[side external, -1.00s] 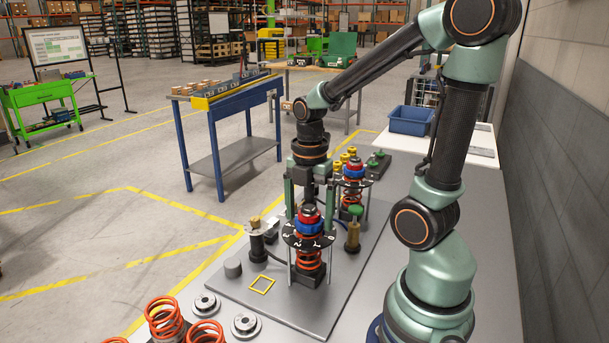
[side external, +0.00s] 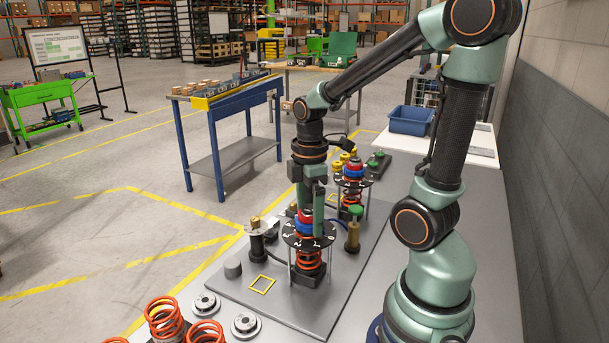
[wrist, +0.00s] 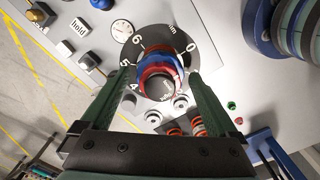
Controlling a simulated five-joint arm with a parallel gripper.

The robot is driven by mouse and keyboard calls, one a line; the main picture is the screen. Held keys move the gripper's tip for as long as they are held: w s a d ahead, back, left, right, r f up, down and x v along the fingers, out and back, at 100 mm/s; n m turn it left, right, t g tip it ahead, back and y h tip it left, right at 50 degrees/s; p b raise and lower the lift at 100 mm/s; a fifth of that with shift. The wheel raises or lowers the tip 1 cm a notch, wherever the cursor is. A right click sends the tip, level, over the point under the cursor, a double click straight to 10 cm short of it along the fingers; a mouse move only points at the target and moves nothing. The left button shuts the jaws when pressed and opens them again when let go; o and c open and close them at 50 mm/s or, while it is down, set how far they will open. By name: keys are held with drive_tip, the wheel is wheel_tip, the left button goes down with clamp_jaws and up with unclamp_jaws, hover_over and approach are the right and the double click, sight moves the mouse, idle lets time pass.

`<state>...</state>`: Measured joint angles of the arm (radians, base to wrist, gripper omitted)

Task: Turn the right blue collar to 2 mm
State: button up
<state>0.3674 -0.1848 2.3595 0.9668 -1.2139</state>
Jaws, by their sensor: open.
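The near coil-over unit has a blue collar (side external: 300,229) with a red part above it, over a black numbered dial (side external: 289,238) and an orange spring (side external: 308,260). My gripper (side external: 309,212) points down over this unit, its fingers on either side of the collar. In the wrist view the blue collar (wrist: 143,79) and red part (wrist: 158,63) lie between my open fingers (wrist: 157,75), with visible gaps. Dial marks 0, 4, 5 and 6 show; the collar's setting is unclear. A second such unit, with its own blue collar (side external: 351,173), stands behind.
A brass-coloured post with a green cap (side external: 353,235) stands close to the right of the near unit. A dark post (side external: 257,240) stands to its left. A yellow square outline (side external: 262,284) marks bare plate at the front. Loose orange springs (side external: 163,318) lie at front left.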

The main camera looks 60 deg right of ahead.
drive_tip(key=m, duration=1)
drive_tip(key=shift+m, duration=0.4)
drive_tip(key=m, duration=0.3)
drive_tip(key=shift+m, duration=0.4)
drive_tip(key=c, duration=1.3)
drive_tip(key=n, duration=0.9)
drive_tip(key=shift+r, duration=0.1)
drive_tip(key=n, duration=0.3)
drive_tip(key=shift+n, duration=2.7)
